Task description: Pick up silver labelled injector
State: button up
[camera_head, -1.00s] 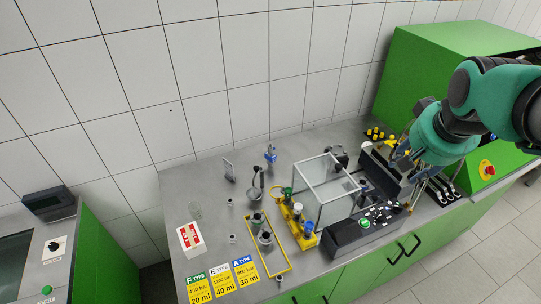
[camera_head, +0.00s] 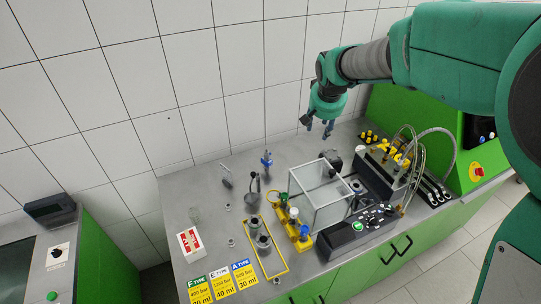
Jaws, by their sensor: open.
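A yellow rack (camera_head: 293,226) stands in the middle of the bench. It holds upright injectors, one green-topped (camera_head: 283,198), one pale white or silver-topped (camera_head: 293,213) and one blue-topped (camera_head: 304,232). Their labels are too small to read, so I cannot tell for sure which one is silver labelled. My gripper (camera_head: 318,126) is open and empty, pointing down. It is high above the back of the bench, apart from the rack and to its upper right in the picture.
A clear box (camera_head: 321,196) stands right of the rack, beside a black control panel (camera_head: 360,231). Several yellow-capped parts (camera_head: 372,137) and hoses are at the back right. A yellow frame (camera_head: 262,243) with grey cylinders is left of the rack. A blue fixture (camera_head: 266,160) stands behind.

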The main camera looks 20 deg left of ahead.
jog(key=w+a+f+p, duration=0.1)
jog(key=w+a+f, duration=0.1)
jog(key=a+f, duration=0.5)
jog(key=w+a+f+n+p, duration=0.1)
jog(key=w+a+f+p, duration=0.1)
jog(key=a+f, duration=0.6)
jog(key=w+a, duration=0.1)
jog(key=a, duration=0.5)
jog(key=shift+a+y, duration=0.2)
jog(key=shift+y, duration=0.1)
jog(key=shift+w+n+g, duration=0.1)
jog(key=shift+n+g, duration=0.2)
send_over(267, 152)
jog(key=s, duration=0.2)
jog(key=shift+d+f+p, duration=0.15)
jog(key=shift+f+p, duration=0.05)
jog(key=shift+f, duration=1.8)
jog(key=shift+d+f+p, duration=0.15)
jog(key=shift+f+p, duration=0.05)
jog(key=shift+f, duration=1.8)
jog(key=shift+f, duration=0.1)
jog(key=shift+p+x, duration=0.45)
jog(key=shift+x, duration=2)
